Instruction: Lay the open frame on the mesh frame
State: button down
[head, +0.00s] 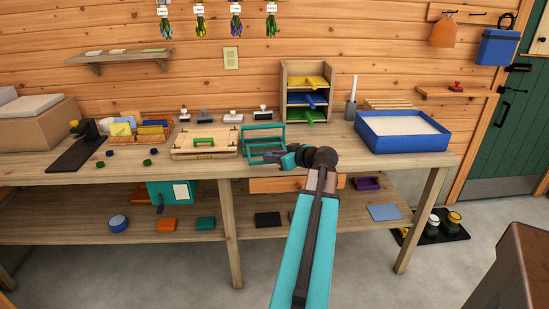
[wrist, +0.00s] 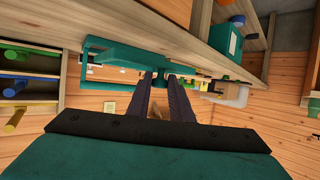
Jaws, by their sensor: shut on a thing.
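My gripper (head: 273,156) is shut on the teal open frame (head: 264,127), at the front part of the workbench. The frame is tilted up, with an empty middle. In the wrist view the frame (wrist: 120,53) extends to the left, and its short grip sits between the dark fingers (wrist: 172,88). A flat pale wooden frame (head: 178,152) with a light panel and a green handle on top lies just left of the open frame. It may be the mesh frame, but I cannot make out any mesh. I cannot tell whether the open frame touches the bench.
A blue tub (head: 378,148) with white contents stands to the right on the workbench (head: 330,172). A small shelf unit (head: 283,92) with coloured trays stands behind my gripper. Several stamps line the back, and card holders (head: 152,130) stand at the left.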

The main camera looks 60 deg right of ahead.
aim_at(265, 145)
jog(key=shift+w+d+f+p, duration=0.2)
jog(key=shift+w+d, duration=0.3)
jog(key=shift+d, duration=0.1)
jog(key=shift+w+d+f+p, duration=0.15)
jog(key=shift+w+d+f, duration=0.05)
jog(key=shift+w+d, duration=0.35)
jog(key=shift+w+d+f+p, duration=0.1)
jog(key=shift+w+d+p, duration=0.75)
jog(key=shift+w+d, duration=0.25)
jog(key=shift+w+d+f+p, duration=0.1)
jog(key=shift+w+d+p, duration=0.75)
jog(key=shift+d, duration=0.35)
jog(key=shift+w+d+f+b, duration=0.15)
jog(key=shift+d+b, duration=0.05)
jog(key=shift+b, duration=0.2)
jog(key=shift+w+d+b, duration=0.85)
jog(key=shift+d+b, duration=0.1)
jog(key=shift+b, duration=0.1)
jog(key=shift+a+f+b, duration=0.1)
jog(key=shift+f+b, duration=0.1)
jog(key=shift+b, duration=0.3)
jog(key=c, duration=1.5)
grip_release()
jog(key=shift+s, duration=0.1)
